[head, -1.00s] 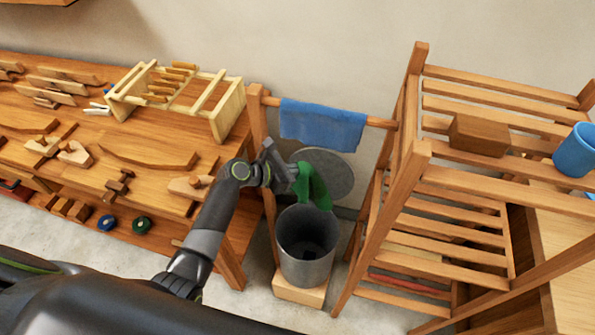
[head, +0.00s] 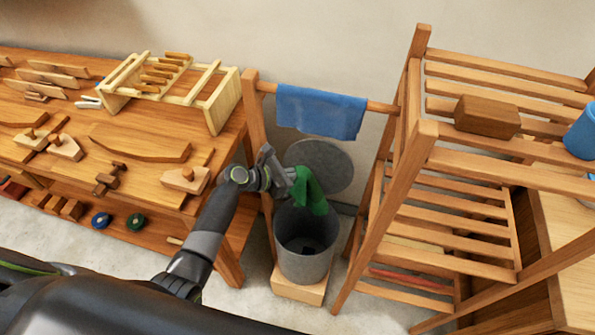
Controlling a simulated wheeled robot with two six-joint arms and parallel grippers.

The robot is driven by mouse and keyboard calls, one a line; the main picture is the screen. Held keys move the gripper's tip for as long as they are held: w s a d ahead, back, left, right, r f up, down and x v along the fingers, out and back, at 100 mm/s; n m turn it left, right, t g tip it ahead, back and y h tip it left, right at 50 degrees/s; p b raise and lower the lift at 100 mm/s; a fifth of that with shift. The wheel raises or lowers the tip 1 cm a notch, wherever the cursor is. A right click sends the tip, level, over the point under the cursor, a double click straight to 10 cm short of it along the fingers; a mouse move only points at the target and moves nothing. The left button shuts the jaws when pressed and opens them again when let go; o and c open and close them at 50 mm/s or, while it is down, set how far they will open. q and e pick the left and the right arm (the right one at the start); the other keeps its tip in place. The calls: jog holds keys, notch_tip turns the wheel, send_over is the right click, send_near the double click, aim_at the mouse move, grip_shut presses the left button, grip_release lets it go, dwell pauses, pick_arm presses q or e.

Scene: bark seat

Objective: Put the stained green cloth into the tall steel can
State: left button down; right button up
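The green cloth (head: 313,194) hangs bunched from my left gripper (head: 290,176) in the head view. The gripper is shut on its upper part. Any stain on the cloth is too small to make out. The tall steel can (head: 304,258) stands upright below, on a wooden block, with its top open. The cloth hangs above the can's back rim, its lower end near the opening; I cannot tell whether it touches the rim. The inside of the can looks dark toward the bottom. My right gripper is not in view.
A round grey lid (head: 322,163) stands behind the can. A blue cloth (head: 321,112) hangs on a wooden rail above it. A slatted wooden rack (head: 420,150) stands close on the right. A workbench (head: 150,170) with wooden tools fills the left.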

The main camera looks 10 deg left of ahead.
pick_arm(q)
notch_tip(320, 180, down, 27)
jog(key=b, duration=2)
jog(key=c, duration=2.1)
grip_release()
jog(key=shift+r, duration=0.15)
jog(key=o, duration=0.5)
jog(key=o, duration=1.3)
